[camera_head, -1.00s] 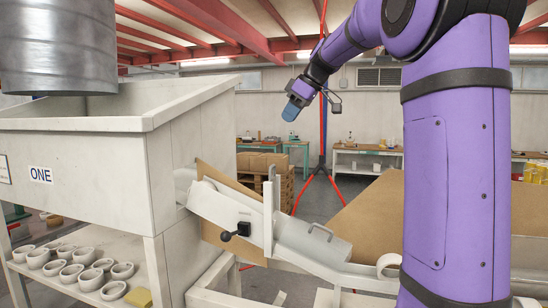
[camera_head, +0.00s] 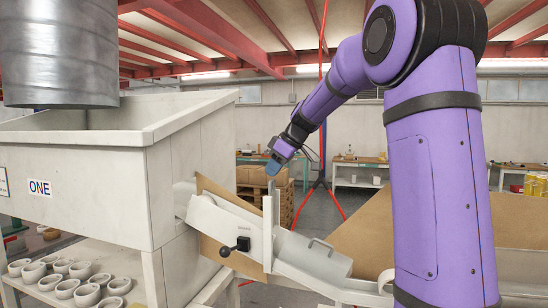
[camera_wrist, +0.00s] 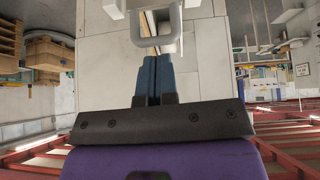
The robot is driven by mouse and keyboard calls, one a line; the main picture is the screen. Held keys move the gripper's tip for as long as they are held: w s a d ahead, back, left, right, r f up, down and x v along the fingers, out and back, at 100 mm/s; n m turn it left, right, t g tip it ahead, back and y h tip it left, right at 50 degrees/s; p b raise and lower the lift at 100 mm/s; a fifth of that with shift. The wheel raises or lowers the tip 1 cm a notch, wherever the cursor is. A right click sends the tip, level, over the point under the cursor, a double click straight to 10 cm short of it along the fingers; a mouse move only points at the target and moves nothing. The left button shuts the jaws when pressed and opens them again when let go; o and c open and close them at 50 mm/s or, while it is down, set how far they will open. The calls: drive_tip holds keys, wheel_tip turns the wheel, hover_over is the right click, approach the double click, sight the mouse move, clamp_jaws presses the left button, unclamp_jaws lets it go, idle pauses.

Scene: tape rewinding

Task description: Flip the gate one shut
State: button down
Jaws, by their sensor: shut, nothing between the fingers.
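The hopper marked ONE (camera_head: 90,185) stands at the left. From it a white chute (camera_head: 215,225) slopes down to the right. An upright white gate piece (camera_head: 268,232) stands across the chute, with a black knob (camera_head: 241,244) on the chute's side. My gripper (camera_head: 272,169) is shut and empty, its blue fingers pointing down close to the top of the gate piece. In the wrist view my gripper (camera_wrist: 154,60) points at a pale U-shaped handle (camera_wrist: 156,42) just beyond the fingertips. I cannot tell whether they touch.
A cylindrical chute end with a small handle (camera_head: 318,256) lies below the gate. A brown board (camera_head: 215,205) stands behind the chute. White rings (camera_head: 88,295) lie on the shelf under the hopper. Stacked boxes (camera_head: 258,178) and benches stand farther back.

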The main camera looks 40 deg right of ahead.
sight(271, 193)
drive_tip(key=shift+s+f, duration=0.1)
drive_tip(key=shift+f, duration=0.3)
wheel_tip(271, 193, down, 10)
drive_tip(key=shift+f, duration=0.25)
drive_tip(key=shift+s, duration=0.1)
drive_tip(key=r, duration=0.3)
drive_tip(key=shift+w+a+r, duration=0.35)
drive_tip(key=shift+r, duration=0.05)
drive_tip(key=v, duration=1)
drive_tip(key=shift+r, duration=0.3)
